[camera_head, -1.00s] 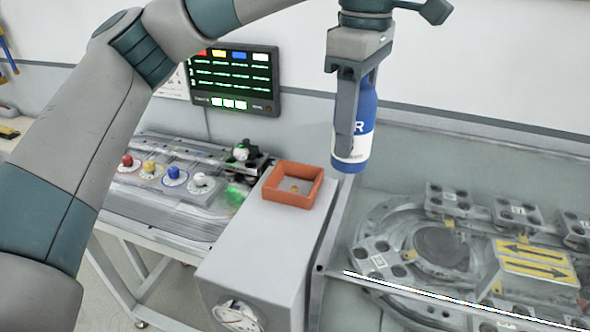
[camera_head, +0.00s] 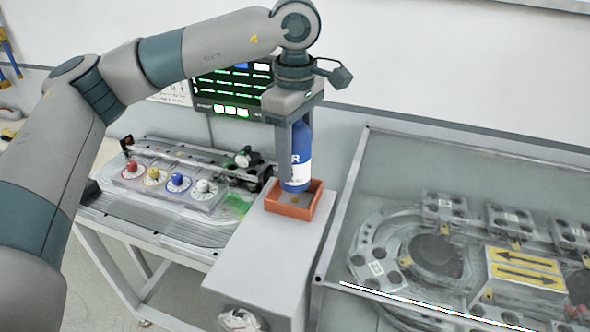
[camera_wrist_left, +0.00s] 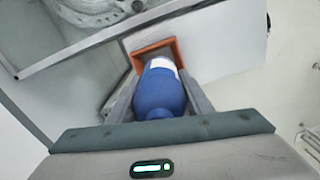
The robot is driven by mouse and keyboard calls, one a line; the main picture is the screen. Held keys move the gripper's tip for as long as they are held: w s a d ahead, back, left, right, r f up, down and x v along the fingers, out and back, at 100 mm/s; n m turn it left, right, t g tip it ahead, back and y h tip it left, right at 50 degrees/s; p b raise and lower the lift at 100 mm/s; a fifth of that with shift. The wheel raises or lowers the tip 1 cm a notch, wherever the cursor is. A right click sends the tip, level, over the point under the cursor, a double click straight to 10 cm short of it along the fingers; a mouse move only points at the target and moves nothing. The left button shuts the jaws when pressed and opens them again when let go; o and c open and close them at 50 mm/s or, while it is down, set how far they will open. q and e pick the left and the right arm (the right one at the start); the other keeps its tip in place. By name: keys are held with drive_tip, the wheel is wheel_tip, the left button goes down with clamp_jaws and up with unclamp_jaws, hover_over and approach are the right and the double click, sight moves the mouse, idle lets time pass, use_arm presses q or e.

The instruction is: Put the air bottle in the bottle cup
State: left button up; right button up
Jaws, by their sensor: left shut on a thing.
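The air bottle (camera_head: 298,160) is blue with a white lower band and hangs upright in my left gripper (camera_head: 290,165). The gripper points down and is shut on the bottle. The bottle cup, an orange square open box (camera_head: 290,210), stands on a grey cabinet. The bottle's lower end is over the cup's back part, and whether it touches the cup floor cannot be told. In the left wrist view the bottle (camera_wrist_left: 160,92) lies between the fingers, with the orange cup (camera_wrist_left: 137,58) around its far end. My right gripper is not in view.
The grey cabinet (camera_head: 255,255) has free top around the cup. To the right is a glass-covered case (camera_head: 400,160) with a ring track. To the left is a bench panel with coloured knobs (camera_head: 178,182). A dark monitor (camera_head: 225,92) is on the wall behind.

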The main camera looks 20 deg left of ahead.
sight(295, 174)
use_arm(q)
drive_tip(key=shift+f+p, duration=0.25)
drive_tip(key=shift+p, duration=0.1)
wheel_tip(295, 174, down, 3)
drive_tip(key=shift+r+p, duration=0.15)
drive_tip(key=shift+p, duration=0.65)
drive_tip(key=shift+f, duration=0.35)
drive_tip(key=shift+f+b, duration=0.15)
drive_tip(key=shift+b, duration=0.15)
drive_tip(key=o, duration=1.4)
